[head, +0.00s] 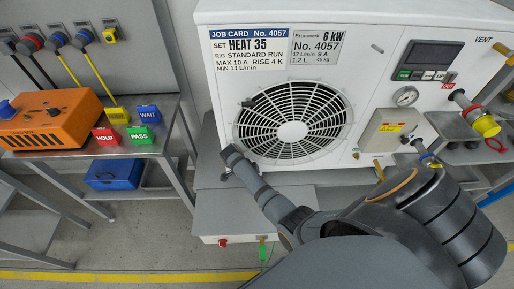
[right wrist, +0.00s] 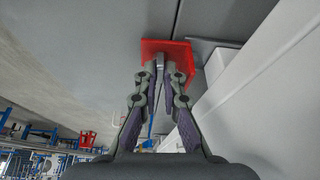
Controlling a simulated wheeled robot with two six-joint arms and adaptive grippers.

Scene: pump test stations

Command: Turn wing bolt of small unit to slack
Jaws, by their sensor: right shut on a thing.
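My right arm reaches in from the lower right in the head view. Its gripper (head: 230,162) is in front of the left side of a large white unit (head: 370,60) with a round fan grille. In the right wrist view the right gripper (right wrist: 161,75) is shut on a small grey piece (right wrist: 160,62), with a red angled plate (right wrist: 153,46) right behind it. I cannot tell whether this piece is the wing bolt. A smaller orange unit (head: 50,125) with a blue knob sits on the left bench, away from the gripper. My left gripper is not in view.
Red HOLD (head: 104,136), green PASS (head: 139,135) and blue WAIT (head: 149,113) signs stand by the orange unit. A blue box (head: 113,174) is on the shelf below. The white unit's pale wall (right wrist: 250,85) is close to the gripper's right in the wrist view.

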